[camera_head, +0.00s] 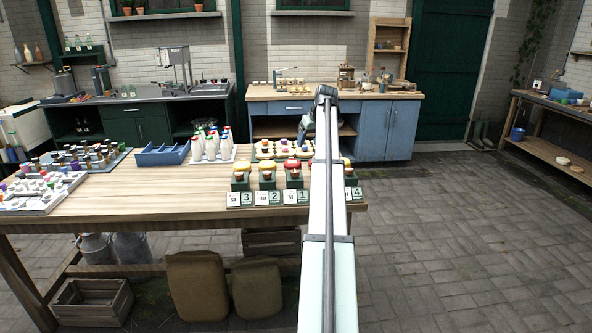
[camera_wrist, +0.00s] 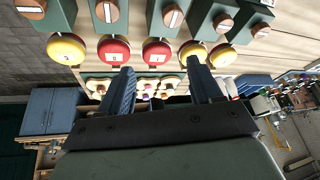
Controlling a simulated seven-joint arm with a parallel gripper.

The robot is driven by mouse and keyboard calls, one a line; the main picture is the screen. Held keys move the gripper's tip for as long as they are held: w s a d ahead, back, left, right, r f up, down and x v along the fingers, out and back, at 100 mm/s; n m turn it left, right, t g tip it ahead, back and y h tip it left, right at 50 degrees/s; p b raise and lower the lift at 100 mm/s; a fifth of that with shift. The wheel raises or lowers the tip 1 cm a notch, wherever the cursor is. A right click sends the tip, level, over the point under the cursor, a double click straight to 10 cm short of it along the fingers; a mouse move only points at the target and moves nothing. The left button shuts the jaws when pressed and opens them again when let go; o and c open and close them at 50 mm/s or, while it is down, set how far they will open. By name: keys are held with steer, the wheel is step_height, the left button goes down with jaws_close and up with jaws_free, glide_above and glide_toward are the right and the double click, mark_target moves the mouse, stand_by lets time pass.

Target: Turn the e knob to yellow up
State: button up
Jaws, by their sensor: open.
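A row of green boxes stands near the table's front edge, each with a red or yellow cap on top; one box (camera_head: 267,182) is left of my arm. I cannot read which is the e knob. My gripper (camera_wrist: 161,76) is open and empty, its fingers apart, with the caps beyond the tips. In the head view my arm hides part of the row.
Number cards (camera_head: 275,198) stand before the boxes. Behind them are a tray of small knobbed items (camera_head: 262,156), white bottles (camera_head: 210,146) and a blue tray (camera_head: 162,155). More racks (camera_head: 80,158) fill the table's left. Bare wood (camera_head: 160,195) lies at the front left.

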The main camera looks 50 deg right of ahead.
steer(key=n, duration=0.1)
steer(key=n+y, duration=0.1)
steer(key=n, duration=0.3)
glide_toward(295, 171)
steer(key=x, duration=0.8)
steer(key=shift+w+f, duration=0.1)
steer(key=shift+f, duration=0.05)
steer(key=shift+g, duration=0.3)
steer(key=shift+c, duration=0.3)
steer(key=c, duration=1)
